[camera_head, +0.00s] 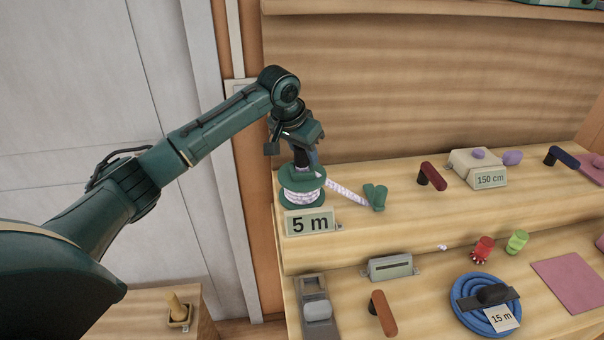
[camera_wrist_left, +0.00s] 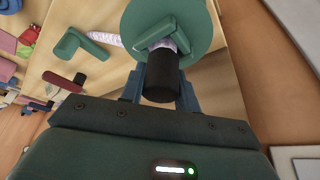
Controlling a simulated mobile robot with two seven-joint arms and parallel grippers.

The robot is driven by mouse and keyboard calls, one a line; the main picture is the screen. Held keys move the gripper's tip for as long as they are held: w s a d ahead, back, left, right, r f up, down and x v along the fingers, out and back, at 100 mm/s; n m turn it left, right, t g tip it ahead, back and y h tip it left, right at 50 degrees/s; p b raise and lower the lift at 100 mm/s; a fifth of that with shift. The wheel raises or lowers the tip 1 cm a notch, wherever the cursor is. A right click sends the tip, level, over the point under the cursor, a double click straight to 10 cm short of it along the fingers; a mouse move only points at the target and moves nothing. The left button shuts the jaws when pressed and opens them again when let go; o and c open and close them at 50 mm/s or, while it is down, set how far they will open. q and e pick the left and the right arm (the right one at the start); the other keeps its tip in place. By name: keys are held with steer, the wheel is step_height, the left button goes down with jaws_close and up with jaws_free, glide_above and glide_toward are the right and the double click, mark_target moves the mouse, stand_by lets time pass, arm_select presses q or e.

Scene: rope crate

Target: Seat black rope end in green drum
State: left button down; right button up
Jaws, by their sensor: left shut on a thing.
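The green drum (camera_head: 302,199) stands on the upper shelf behind the "5 m" sign, with whitish rope wound between its flanges. In the left wrist view the drum (camera_wrist_left: 205,22) fills the top middle. My left gripper (camera_head: 304,157) is over the drum, pointing down. It is shut on the black rope end (camera_wrist_left: 162,86), a short black cylinder between its blue fingers (camera_wrist_left: 164,76). The black end (camera_head: 301,160) is upright at the drum's top; its seat is hidden. A pale rope (camera_head: 346,193) runs from the drum to a green forked piece (camera_head: 376,195). My right gripper is out of view.
The "5 m" sign (camera_head: 310,222) stands just in front of the drum. A dark red handle (camera_head: 432,175) and the "150 cm" box (camera_head: 478,167) are to the right. A blue coil (camera_head: 470,290) lies on the lower shelf. A wooden wall (camera_head: 420,90) rises behind.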

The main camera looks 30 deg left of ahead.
arm_select(q)
steer(key=shift+f, duration=0.3)
stand_by(0.4)
steer(key=c, duration=0.9)
jaws_free()
steer(key=shift+c, duration=0.2)
steer(key=shift+s+r, duration=0.1)
steer(key=shift+r, duration=0.25)
steer(key=b+v, duration=0.1)
steer(key=v, duration=1.1)
steer(key=shift+s+r, duration=0.15)
steer(key=shift+r, duration=0.05)
